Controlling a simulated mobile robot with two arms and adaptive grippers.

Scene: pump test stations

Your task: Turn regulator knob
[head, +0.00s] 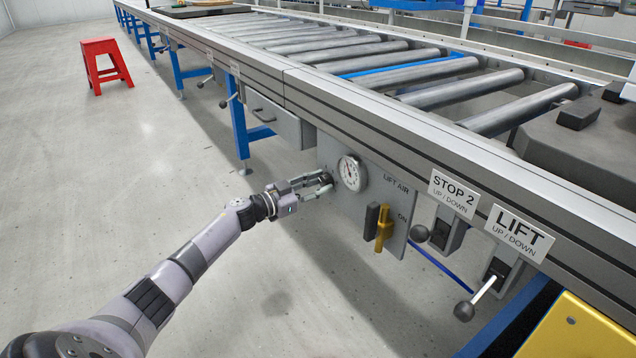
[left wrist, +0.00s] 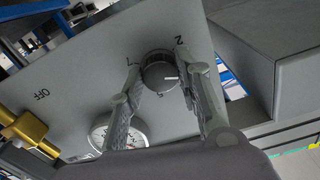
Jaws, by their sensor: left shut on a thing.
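The dark round regulator knob (left wrist: 159,72) sits on the grey panel (left wrist: 75,85), with a white pointer line on its face and numbers printed around it. My left gripper (head: 327,181) is at the panel, just left of the pressure gauge (head: 352,172) in the head view. In the left wrist view its two fingers lie on either side of the knob, shut on it. The gauge (left wrist: 118,132) is partly hidden behind a finger in that view. In the head view the fingers cover most of the knob. My right gripper is not in view.
A yellow valve handle (head: 384,228) and a black block beside it stick out to the right of the gauge. Levers with black balls (head: 464,310) hang under the LIFT and STOP 2 signs. The roller conveyor (head: 420,75) runs above. A red stool (head: 105,64) stands far left; the floor is clear.

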